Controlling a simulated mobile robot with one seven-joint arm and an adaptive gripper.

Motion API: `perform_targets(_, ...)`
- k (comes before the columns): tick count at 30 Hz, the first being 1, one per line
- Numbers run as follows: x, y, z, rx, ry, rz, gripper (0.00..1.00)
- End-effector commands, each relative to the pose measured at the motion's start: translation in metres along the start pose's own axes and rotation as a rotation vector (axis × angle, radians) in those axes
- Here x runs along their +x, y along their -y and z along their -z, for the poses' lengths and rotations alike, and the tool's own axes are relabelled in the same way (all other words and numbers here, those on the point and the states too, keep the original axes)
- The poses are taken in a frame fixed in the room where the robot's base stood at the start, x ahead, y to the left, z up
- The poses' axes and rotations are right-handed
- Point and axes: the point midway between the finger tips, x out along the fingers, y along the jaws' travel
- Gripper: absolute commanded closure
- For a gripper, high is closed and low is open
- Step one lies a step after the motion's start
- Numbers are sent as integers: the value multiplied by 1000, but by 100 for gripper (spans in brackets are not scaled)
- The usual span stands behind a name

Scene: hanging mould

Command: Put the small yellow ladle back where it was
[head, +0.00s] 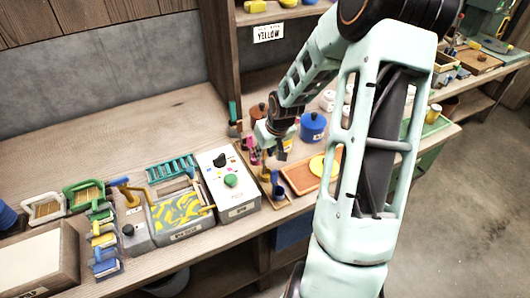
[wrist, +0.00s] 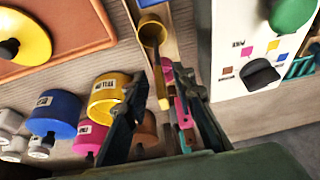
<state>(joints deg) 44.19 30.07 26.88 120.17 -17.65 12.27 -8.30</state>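My gripper (wrist: 160,76) is open, with a clear gap on both sides of the handle. I cannot tell how far the handle is below the fingertips. In the head view my gripper (head: 273,146) is low over the bench, behind the tray, and the ladle is small and partly hidden there.
A yellow labelled pot (wrist: 103,101) is close to the left finger, with blue (wrist: 54,115) and pink (wrist: 88,136) pots beyond. A white panel box (head: 228,184) with knobs stands left of the tray. An orange board (head: 298,179) with a yellow disc lies to its right.

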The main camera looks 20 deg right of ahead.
Motion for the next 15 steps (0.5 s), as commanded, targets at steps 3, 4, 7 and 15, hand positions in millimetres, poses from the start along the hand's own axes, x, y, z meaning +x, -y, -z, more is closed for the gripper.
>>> perform_targets(3, -3, 0, 1, 0, 0, 0, 76)
perform_targets(4, -4, 0, 2, 0, 0, 0, 76)
perform_targets(7, -14, -1, 6, 0, -1, -1, 76)
perform_targets(15, -66, -2, 6, 4, -3, -4, 76)
